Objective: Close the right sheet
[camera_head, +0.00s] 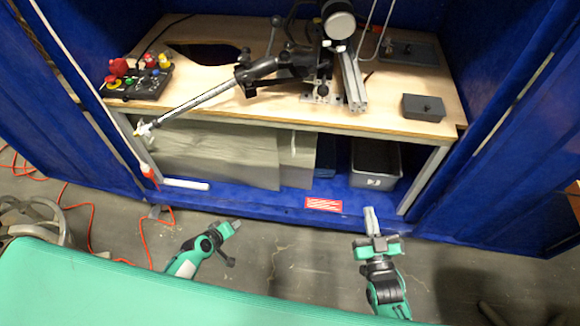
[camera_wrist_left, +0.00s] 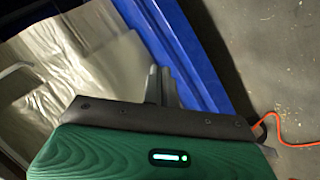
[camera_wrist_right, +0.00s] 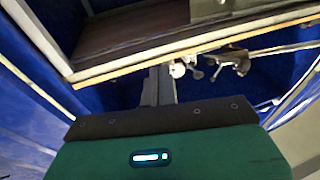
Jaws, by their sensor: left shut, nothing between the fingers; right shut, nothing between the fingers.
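The right blue sheet (camera_head: 490,130) hangs at the right side of the wooden table in the head view, drawn to the side. The front of the booth stands open. The left blue sheet (camera_head: 60,110) hangs at the left side. My right gripper (camera_head: 370,215) is shut and empty, low in front of the table's right part, apart from the right sheet. It also shows in the right wrist view (camera_wrist_right: 158,85), with blue fabric around it. My left gripper (camera_head: 236,225) is shut and empty, low in front of the table's middle. It shows in the left wrist view too (camera_wrist_left: 158,85).
The wooden table (camera_head: 230,105) carries a control box (camera_head: 138,78), a black and metal apparatus (camera_head: 270,68) and a dark box (camera_head: 424,107). A grey bin (camera_head: 376,163) stands beneath. Orange cable (camera_head: 90,225) lies on the left floor.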

